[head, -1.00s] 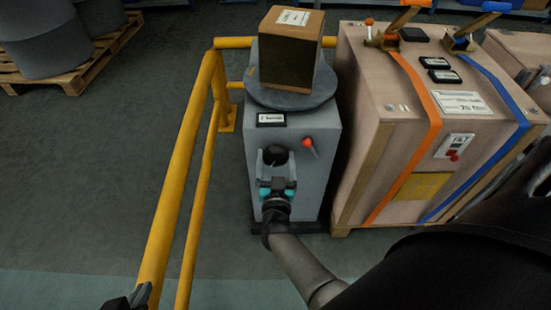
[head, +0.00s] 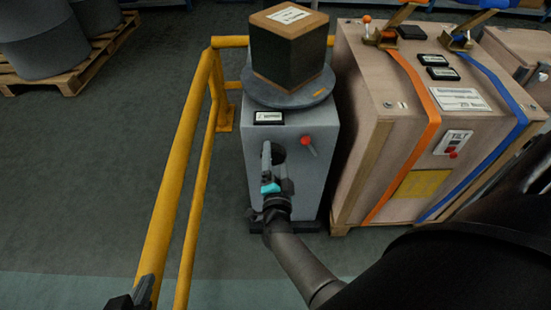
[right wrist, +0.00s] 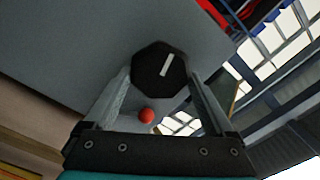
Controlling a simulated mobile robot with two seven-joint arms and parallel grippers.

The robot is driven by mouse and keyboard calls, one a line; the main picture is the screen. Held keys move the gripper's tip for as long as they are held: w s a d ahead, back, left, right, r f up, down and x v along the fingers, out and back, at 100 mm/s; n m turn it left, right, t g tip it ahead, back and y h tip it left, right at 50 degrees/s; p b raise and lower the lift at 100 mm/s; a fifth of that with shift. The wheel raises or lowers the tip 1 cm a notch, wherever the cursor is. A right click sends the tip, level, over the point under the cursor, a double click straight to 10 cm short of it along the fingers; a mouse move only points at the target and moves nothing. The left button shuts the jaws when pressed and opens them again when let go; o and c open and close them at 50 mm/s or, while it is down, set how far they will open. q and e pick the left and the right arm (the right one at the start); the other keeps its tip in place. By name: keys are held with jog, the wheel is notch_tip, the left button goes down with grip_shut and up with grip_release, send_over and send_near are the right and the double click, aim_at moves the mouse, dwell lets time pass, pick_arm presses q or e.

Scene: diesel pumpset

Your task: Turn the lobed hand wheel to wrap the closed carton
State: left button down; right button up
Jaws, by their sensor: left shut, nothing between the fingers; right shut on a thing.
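The carton (head: 290,52) stands upright on the grey turntable (head: 288,97) on top of the grey machine. Dark wrap covers its sides; brown shows along the top and at the lower edge. The black lobed hand wheel (head: 279,154) on the machine's front is partly hidden by my right gripper (head: 270,166). In the right wrist view the wheel (right wrist: 160,68), with a white mark, sits between the two fingers of my right gripper (right wrist: 160,74), which is shut on it. My left gripper (head: 141,293) is shut and empty at the bottom left, away from the machine.
A yellow rail (head: 176,190) runs left of and behind the machine. A red-knobbed lever (head: 306,140) is just right of the wheel; its knob (right wrist: 146,115) shows in the wrist view. A wooden crate (head: 375,130) with orange and blue straps stands close on the right.

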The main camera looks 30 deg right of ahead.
jog(key=shift+m, duration=0.6)
jog(key=shift+m, duration=0.3)
jog(key=o, duration=1.1)
